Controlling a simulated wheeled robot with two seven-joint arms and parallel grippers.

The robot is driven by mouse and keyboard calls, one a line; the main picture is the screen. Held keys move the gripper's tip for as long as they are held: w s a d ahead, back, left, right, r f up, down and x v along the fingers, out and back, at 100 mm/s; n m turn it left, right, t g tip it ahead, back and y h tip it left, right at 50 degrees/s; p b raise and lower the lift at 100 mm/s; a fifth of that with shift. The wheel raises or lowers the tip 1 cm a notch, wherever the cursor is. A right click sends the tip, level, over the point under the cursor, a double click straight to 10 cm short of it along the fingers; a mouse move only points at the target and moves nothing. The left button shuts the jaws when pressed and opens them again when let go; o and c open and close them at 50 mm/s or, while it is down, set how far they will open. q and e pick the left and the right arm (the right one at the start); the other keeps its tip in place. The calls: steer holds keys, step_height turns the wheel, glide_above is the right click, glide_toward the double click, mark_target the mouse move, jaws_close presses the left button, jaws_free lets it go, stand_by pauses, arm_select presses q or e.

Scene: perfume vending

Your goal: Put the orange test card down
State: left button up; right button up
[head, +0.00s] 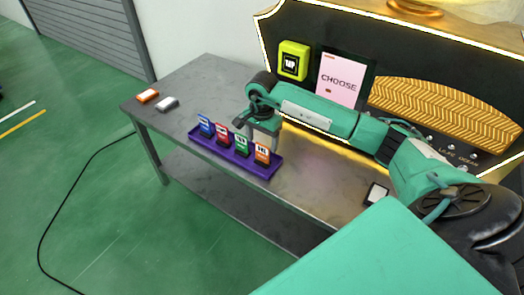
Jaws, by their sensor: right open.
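An orange card (262,154) stands upright at the right end of a purple rack (232,158), leaning slightly. Blue (206,125), red (222,134) and green (242,145) cards stand beside it in the same rack. A separate orange block-like item (147,97) lies at the far left of the grey table. My right gripper (265,132) is open, pointing down just behind the right part of the rack. The cards hide part of its fingertips, and I cannot tell whether it touches any card. My left gripper is not in view.
A grey item (167,104) lies by the orange one on the table (190,85). A lit vending panel with a CHOOSE screen (341,80) and a yellow-green box (293,61) stands behind. A small dark-framed white item (376,194) lies at the right. The table's left part is mostly clear.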

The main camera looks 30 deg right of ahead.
steer(key=s+a+r+m+t+y, duration=0.15)
steer(key=a+y, duration=0.65)
steer(key=a, duration=1)
steer(key=s+a+r+m+t+y, duration=0.1)
steer(key=a+r+m+t+y, duration=0.8)
steer(key=m, duration=0.7)
steer(key=s+d+f+m+t+h, duration=0.2)
steer(key=d+f+m+h, duration=0.5)
steer(key=m, duration=0.7)
steer(key=s+d+f+m+t+h, duration=0.25)
steer(key=d+f+m+h, duration=0.45)
steer(key=m, duration=0.8)
steer(key=s+a+f+m+g+h, duration=0.1)
steer(key=s+f+m+g, duration=0.4)
steer(key=s+f, duration=0.3)
steer(key=s+a+f+m+g+h, duration=0.1)
steer(key=s+f+m+g, duration=0.4)
steer(key=s, duration=0.9)
step_height(320, 180, down, 4)
steer(key=shift+s+a+r+g, duration=0.2)
steer(key=shift+s+g, duration=0.2)
steer(key=shift+g, duration=0.6)
